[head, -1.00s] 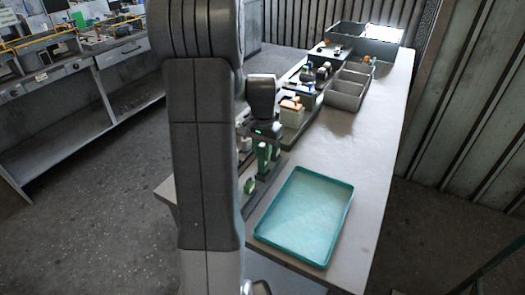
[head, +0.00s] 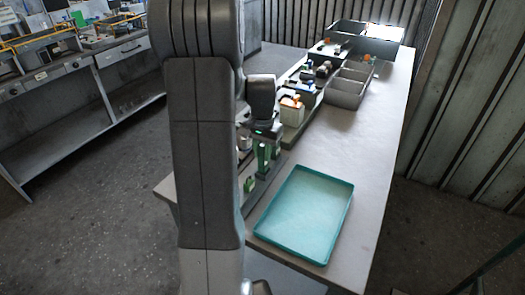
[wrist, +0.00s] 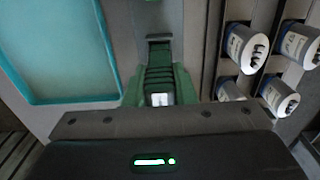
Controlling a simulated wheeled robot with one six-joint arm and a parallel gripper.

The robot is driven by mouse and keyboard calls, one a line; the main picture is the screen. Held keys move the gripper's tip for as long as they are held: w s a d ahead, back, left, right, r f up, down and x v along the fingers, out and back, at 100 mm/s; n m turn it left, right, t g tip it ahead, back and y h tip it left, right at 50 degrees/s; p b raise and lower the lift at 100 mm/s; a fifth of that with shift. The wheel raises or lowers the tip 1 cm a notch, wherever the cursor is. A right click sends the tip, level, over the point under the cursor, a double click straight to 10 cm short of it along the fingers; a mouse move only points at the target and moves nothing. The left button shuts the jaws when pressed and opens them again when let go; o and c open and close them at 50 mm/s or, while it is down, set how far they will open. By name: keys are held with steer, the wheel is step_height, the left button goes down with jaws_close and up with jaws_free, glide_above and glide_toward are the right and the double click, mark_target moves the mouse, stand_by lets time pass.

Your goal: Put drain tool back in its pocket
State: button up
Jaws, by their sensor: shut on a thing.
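My gripper (head: 267,155) is low over the near left end of the table in the head view, beside the teal tray. In the wrist view its green fingers (wrist: 160,82) are shut on a dark ribbed piece, which I take to be the drain tool (wrist: 159,74). A small pale patch shows at the tool's near end. The tool points away from the gripper body, over a grey surface. Its far end and its pocket are not clear, and I cannot tell whether it touches the surface. In the head view my arm and fingers hide the tool.
The teal tray (head: 303,215) lies empty right of my gripper; it also shows in the wrist view (wrist: 65,45). Several white-and-blue cylinders (wrist: 243,47) stand close on the right there. Grey bins (head: 346,92) and small parts stand farther back. The table's right side is clear.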

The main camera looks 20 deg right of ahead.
steer(key=shift+f+b, duration=0.6)
steer(key=shift+f, duration=0.4)
steer(key=o, duration=0.9)
step_height(320, 180, up, 14)
steer(key=shift+b, duration=0.3)
steer(key=shift+f, duration=0.1)
step_height(320, 180, down, 14)
steer(key=shift+r+p, duration=0.1)
steer(key=shift+p, duration=0.25)
steer(key=shift+r, duration=0.3)
